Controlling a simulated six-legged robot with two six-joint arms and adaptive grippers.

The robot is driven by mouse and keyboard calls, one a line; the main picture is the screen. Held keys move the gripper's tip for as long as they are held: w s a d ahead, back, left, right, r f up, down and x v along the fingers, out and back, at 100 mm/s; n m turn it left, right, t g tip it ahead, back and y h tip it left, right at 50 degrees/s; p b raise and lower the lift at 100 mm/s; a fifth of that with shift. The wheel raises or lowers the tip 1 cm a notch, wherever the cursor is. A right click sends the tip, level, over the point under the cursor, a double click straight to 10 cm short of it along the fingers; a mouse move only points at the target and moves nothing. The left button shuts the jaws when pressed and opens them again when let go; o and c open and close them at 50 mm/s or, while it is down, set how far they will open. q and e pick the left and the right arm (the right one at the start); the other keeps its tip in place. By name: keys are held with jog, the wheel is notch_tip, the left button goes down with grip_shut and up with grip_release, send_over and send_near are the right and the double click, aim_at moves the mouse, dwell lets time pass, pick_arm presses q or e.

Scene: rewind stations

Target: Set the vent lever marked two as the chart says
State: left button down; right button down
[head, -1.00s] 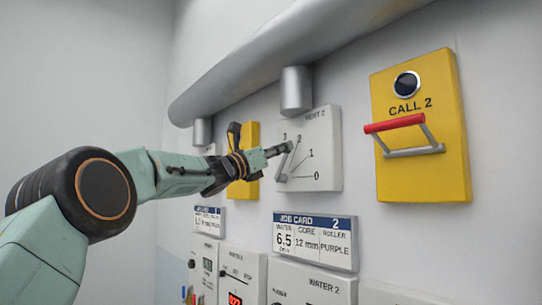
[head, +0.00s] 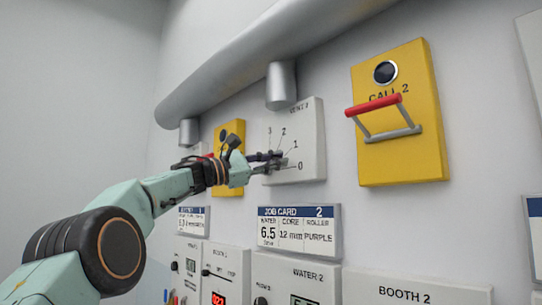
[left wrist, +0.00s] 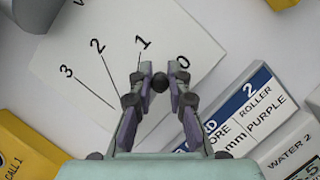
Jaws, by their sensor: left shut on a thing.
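The vent 2 panel (head: 310,140) is a white plate on the wall with a dial marked 0 to 3; it also shows in the left wrist view (left wrist: 85,45). My left gripper (head: 278,160) is at its dial. In the left wrist view its fingertips (left wrist: 160,82) are shut on the dark round knob of the vent lever (left wrist: 160,85). The knob stands between the 1 and 0 marks. The rest of the lever is mostly hidden by the fingers. My right gripper is not in view. No chart is readable here.
A job card 2 (head: 300,238) below reads water 6.5, core 12 mm, purple. The yellow call 2 box (head: 400,160) with a red-bar handle (head: 374,104) juts out to the right. A grey duct (head: 240,75) runs above. Water panels lie below.

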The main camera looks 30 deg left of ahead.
pick_arm(q)
jog(key=shift+w+d+f+m, duration=0.1)
jog(key=shift+w+f+m, duration=0.1)
jog(key=shift+f+m, duration=0.6)
jog(key=c, duration=1.5)
grip_release()
jog(key=shift+w+d+g, duration=0.1)
jog(key=shift+g, duration=0.2)
jog(key=shift+o, duration=0.8)
jog(key=shift+w+f, duration=0.1)
jog(key=shift+w, duration=0.1)
jog(key=shift+o, duration=0.3)
jog(key=shift+w+f, duration=0.1)
jog(key=shift+w, duration=0.1)
jog(key=shift+s+a+r, duration=0.2)
jog(key=shift+s+a, duration=0.2)
jog(key=shift+s, duration=0.1)
jog(key=v, duration=1.1)
jog(key=shift+f, duration=0.25)
